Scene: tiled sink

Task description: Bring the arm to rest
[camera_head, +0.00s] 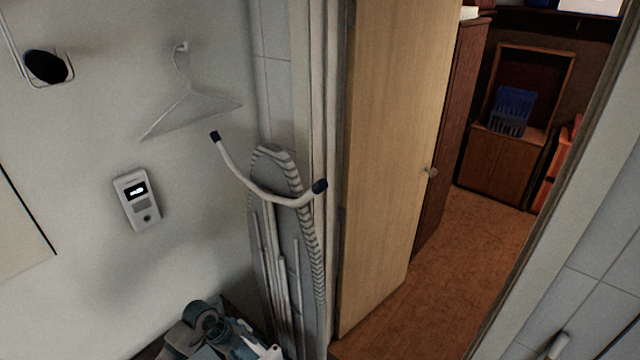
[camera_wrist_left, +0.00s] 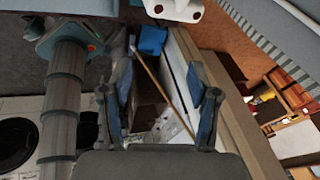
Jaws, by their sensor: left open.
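My left gripper (camera_wrist_left: 160,90) shows in the left wrist view with its two blue-padded fingers spread wide apart. Nothing is held between them; the floor and a thin wooden stick (camera_wrist_left: 160,92) show through the gap, beyond the fingers. In the head view, part of my grey-teal arm (camera_head: 210,335) is at the bottom edge, left of the middle, in front of the pale wall. The gripper's fingers cannot be made out there. My right gripper is not in view.
An ironing board (camera_head: 282,240) stands against the wall beside an open wooden door (camera_head: 390,150). A hanger (camera_head: 190,105) and a white wall device (camera_head: 138,199) are at left. Clear floor (camera_head: 445,265) lies past the doorway. A front-loading machine (camera_wrist_left: 15,143) shows in the wrist view.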

